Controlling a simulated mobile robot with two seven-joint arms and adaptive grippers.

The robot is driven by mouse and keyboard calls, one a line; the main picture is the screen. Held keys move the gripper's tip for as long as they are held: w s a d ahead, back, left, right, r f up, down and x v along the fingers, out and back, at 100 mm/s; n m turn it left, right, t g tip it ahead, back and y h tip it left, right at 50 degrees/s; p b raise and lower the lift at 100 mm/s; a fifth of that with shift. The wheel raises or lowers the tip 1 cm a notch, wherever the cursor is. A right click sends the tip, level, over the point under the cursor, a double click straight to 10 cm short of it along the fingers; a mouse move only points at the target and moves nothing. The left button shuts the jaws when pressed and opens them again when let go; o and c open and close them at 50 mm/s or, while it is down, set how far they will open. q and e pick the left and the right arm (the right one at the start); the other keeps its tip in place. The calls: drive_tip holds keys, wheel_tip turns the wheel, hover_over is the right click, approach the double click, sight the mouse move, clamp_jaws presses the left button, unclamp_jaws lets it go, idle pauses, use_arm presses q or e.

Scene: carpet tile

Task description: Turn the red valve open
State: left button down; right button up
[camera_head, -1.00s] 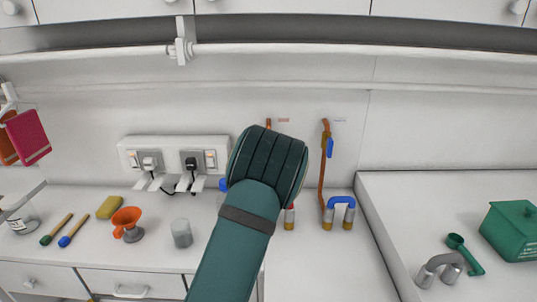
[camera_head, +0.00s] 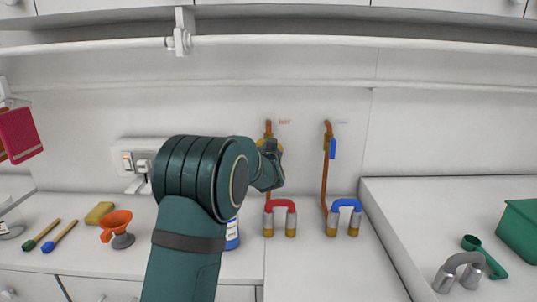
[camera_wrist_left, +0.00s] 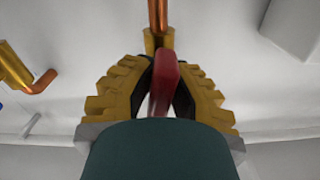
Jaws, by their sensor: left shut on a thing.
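The red valve's handle (camera_wrist_left: 164,80) is a red lever on a brass body (camera_wrist_left: 154,41) and copper pipe (camera_wrist_left: 158,14) in the left wrist view. My left gripper (camera_wrist_left: 163,84) has its yellow ribbed fingers on both sides of the lever and is shut on it. In the head view the left gripper (camera_head: 270,150) is at the left copper pipe (camera_head: 268,128), below a small red wall label (camera_head: 284,122). The gripper and wrist hide the red handle there. My right gripper is not in view.
A second copper pipe with a blue valve handle (camera_head: 333,148) is close on the right. Below are a red U-shaped hose piece (camera_head: 280,205) and a blue one (camera_head: 346,205). A rail (camera_head: 290,40) runs above.

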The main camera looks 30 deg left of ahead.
use_arm(q)
drive_tip(key=shift+n+b, duration=0.65)
drive_tip(key=shift+n, duration=0.45)
drive_tip(key=c, duration=0.9)
unclamp_jaws()
drive_tip(key=shift+c, duration=0.2)
drive_tip(key=v, duration=1.2)
drive_tip(key=shift+f, duration=0.1)
